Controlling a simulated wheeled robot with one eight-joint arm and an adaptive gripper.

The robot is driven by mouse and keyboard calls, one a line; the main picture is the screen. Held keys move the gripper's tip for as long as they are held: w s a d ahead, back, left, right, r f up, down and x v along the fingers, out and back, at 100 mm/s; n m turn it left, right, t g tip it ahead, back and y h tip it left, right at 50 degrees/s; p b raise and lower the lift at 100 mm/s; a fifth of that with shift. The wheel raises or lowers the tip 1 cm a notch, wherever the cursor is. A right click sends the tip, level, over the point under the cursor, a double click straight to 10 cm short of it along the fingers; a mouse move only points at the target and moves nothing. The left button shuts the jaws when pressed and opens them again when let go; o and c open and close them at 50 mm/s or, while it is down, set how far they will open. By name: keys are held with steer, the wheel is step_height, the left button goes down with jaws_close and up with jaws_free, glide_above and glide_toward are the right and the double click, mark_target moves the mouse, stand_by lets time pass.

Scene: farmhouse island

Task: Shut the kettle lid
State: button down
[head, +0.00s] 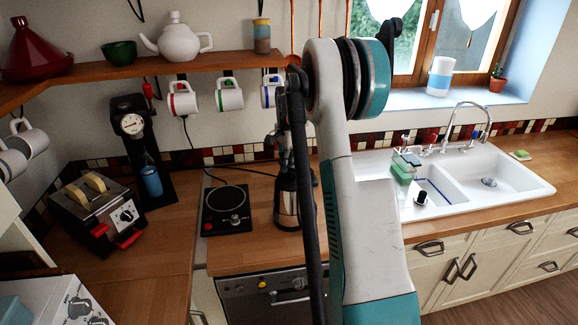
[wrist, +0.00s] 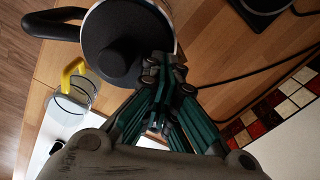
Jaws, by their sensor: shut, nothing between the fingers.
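The kettle (head: 285,208) is silver with dark parts and stands on the wooden counter, partly hidden behind my arm in the head view. In the wrist view I look down on its dark round lid (wrist: 110,40) with a pale metal rim around it. Its black handle (wrist: 50,22) points left. The lid looks level across the top, but I cannot tell whether it is fully seated. My gripper (wrist: 164,62) is shut and empty, with its tips at the lid's lower right edge. I cannot tell whether they touch it.
A black hotplate (head: 226,208) lies left of the kettle. A toaster (head: 100,212) and a coffee machine (head: 135,140) stand further left. Mugs (head: 184,98) hang under the shelf above. A white sink (head: 440,180) is at right. A clear vessel with a yellow part (wrist: 76,88) is near the kettle.

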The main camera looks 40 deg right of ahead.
steer(key=shift+w+f, duration=0.2)
steer(key=shift+f, duration=0.2)
stand_by(0.3)
step_height(320, 180, up, 5)
steer(key=shift+f+p, duration=0.2)
steer(key=shift+p, duration=0.7)
steer(key=w+r, duration=0.6)
steer(key=shift+w+d+r, duration=0.35)
steer(key=shift+w+d, duration=0.05)
steer(key=shift+d, duration=0.05)
steer(key=shift+a, duration=0.1)
